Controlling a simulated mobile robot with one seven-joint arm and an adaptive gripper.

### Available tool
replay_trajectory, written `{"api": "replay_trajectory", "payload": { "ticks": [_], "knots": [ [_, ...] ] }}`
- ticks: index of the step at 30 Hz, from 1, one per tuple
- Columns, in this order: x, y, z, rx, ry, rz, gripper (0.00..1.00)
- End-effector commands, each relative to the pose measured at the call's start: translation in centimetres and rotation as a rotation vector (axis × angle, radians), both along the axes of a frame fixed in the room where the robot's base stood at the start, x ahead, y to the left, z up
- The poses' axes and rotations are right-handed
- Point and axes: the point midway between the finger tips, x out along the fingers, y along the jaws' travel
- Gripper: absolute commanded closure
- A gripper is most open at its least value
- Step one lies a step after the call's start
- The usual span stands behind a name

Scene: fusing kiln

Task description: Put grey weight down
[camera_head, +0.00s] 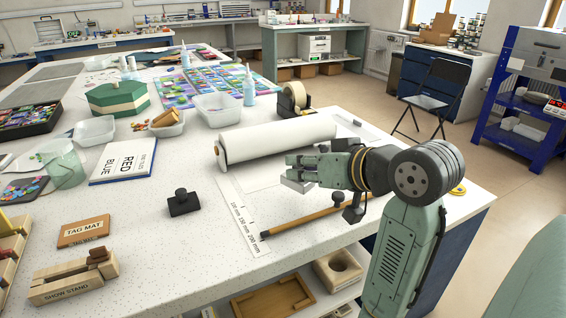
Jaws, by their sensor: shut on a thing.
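My gripper (300,165) is in front of the white paper roll, above the table's right part. It is shut on the grey weight (297,184), a small light grey block that shows just below the fingertips. The fingers hide its upper part. It looks held above the white sheet, but the exact gap to the surface cannot be told.
A white roll (275,141) lies behind my gripper. A wooden rod (300,220) and a printed scale strip (243,218) lie in front. Dark knobbed weights stand at left (184,204) and below my arm (353,212). Bare table lies left of the strip.

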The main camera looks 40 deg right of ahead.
Motion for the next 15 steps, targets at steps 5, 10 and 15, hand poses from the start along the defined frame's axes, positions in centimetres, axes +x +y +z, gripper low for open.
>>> {"api": "replay_trajectory", "payload": {
  "ticks": [5,10,15],
  "knots": [
    [4.6,-0.9,-0.1,0.001,0.000,0.002,1.00],
    [7.3,-1.4,-0.5,-0.001,0.000,0.000,1.00],
    [7.9,-1.6,-1.2,0.000,-0.001,-0.002,1.00]
  ]
}}
